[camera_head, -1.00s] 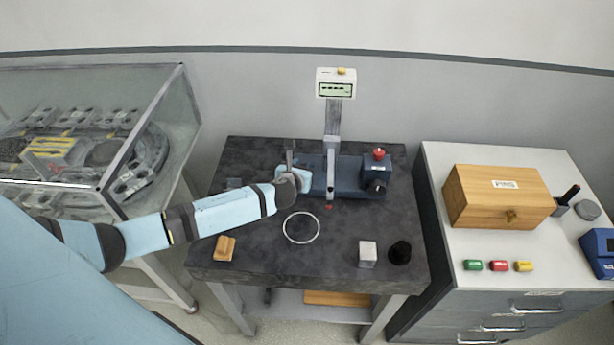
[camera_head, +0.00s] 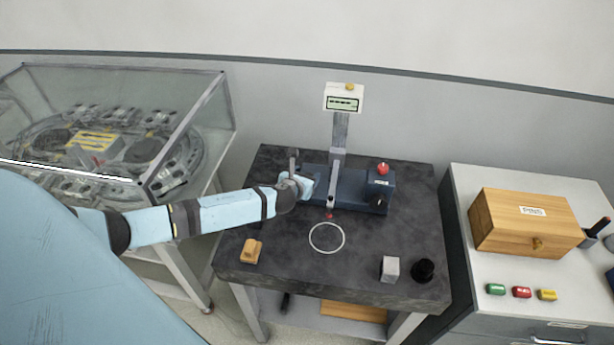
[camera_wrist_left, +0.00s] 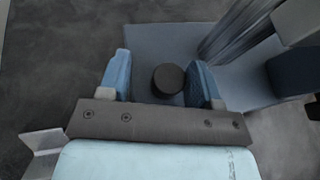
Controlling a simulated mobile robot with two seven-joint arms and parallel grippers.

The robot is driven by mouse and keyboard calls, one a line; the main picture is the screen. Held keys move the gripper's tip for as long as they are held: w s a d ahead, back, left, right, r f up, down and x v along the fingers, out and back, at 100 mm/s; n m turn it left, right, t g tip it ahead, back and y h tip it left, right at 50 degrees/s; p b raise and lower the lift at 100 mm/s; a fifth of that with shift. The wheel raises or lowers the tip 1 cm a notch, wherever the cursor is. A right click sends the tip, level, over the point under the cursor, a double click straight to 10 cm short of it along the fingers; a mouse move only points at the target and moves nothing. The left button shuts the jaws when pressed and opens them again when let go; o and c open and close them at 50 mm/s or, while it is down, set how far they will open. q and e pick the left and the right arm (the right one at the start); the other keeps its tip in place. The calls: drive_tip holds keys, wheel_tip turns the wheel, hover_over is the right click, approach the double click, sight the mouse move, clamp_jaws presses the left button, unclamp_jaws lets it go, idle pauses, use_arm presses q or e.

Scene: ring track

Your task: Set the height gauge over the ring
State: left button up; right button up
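The height gauge has a blue base (camera_head: 350,192), an upright grey column (camera_head: 338,140) and a white display head (camera_head: 343,98). It stands at the back of the dark stone table. A thin white ring (camera_head: 311,238) is on the table in front of it. A small red tip (camera_head: 330,215) hangs between them. My left gripper (camera_head: 306,185) is at the base's left end. In the left wrist view its blue fingers (camera_wrist_left: 162,68) are open, on either side of a round dark knob (camera_wrist_left: 168,79), with gaps visible. My right gripper is out of view.
On the stone table (camera_head: 285,262) are a wooden block (camera_head: 251,251), a grey cube (camera_head: 389,269) and a black round piece (camera_head: 424,270). A glass case (camera_head: 190,130) stands left. A cabinet with a wooden box (camera_head: 525,225) stands right. The table around the ring is clear.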

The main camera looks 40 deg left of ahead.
use_arm(q)
drive_tip(key=shift+d, duration=0.15)
drive_tip(key=shift+s+d+r, duration=0.1)
drive_tip(key=shift+s+r, duration=0.05)
drive_tip(key=shift+s, duration=0.15)
drive_tip(key=b+v, duration=0.1)
drive_tip(key=v, duration=1.2)
